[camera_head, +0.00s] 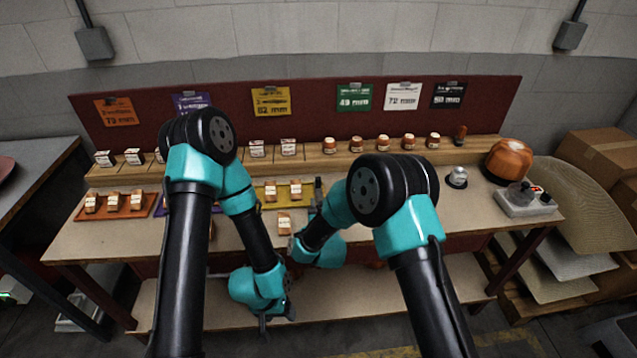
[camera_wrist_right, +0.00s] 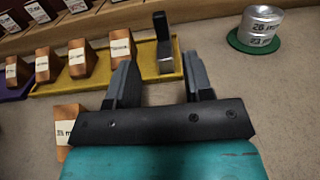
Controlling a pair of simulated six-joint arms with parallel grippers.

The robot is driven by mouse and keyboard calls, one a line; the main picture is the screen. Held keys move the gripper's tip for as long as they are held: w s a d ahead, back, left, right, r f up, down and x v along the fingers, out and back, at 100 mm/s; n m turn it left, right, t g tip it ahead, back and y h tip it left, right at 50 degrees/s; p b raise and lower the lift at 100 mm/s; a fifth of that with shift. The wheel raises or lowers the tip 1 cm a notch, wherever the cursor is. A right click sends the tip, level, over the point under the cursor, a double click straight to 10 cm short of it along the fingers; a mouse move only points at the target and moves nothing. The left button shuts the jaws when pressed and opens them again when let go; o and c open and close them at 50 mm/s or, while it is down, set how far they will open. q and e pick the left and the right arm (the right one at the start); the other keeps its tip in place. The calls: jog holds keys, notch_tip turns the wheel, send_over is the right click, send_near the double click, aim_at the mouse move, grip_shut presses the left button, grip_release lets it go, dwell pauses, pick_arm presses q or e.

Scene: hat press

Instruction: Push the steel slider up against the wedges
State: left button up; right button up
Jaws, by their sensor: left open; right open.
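The steel slider (camera_wrist_right: 163,45) is an upright dark block with a grey metal foot at the right end of the yellow tray (camera_wrist_right: 95,78) in the right wrist view. Labelled wooden wedges (camera_wrist_right: 122,47) stand in a row in that tray, left of the slider. A small gap shows between the slider and the nearest wedge. My right gripper (camera_wrist_right: 162,80) is open and empty, its fingers just in front of the slider. Another wooden wedge (camera_wrist_right: 68,132) sits outside the tray, partly hidden by my gripper. My left gripper (camera_head: 265,322) hangs low in front of the table, open.
A silver can (camera_wrist_right: 262,22) stands on a green disc, right of the slider. An orange-brown hat form (camera_head: 508,160) and a control box (camera_head: 525,200) are at the table's right end. An orange tray (camera_head: 150,205) with wedges lies on the left. The right table top is mostly clear.

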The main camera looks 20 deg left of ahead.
aim_at(319, 182)
jog(key=x, duration=1)
jog(key=shift+w+a, duration=0.1)
jog(key=shift+w, duration=0.3)
jog(key=shift+c, duration=0.4)
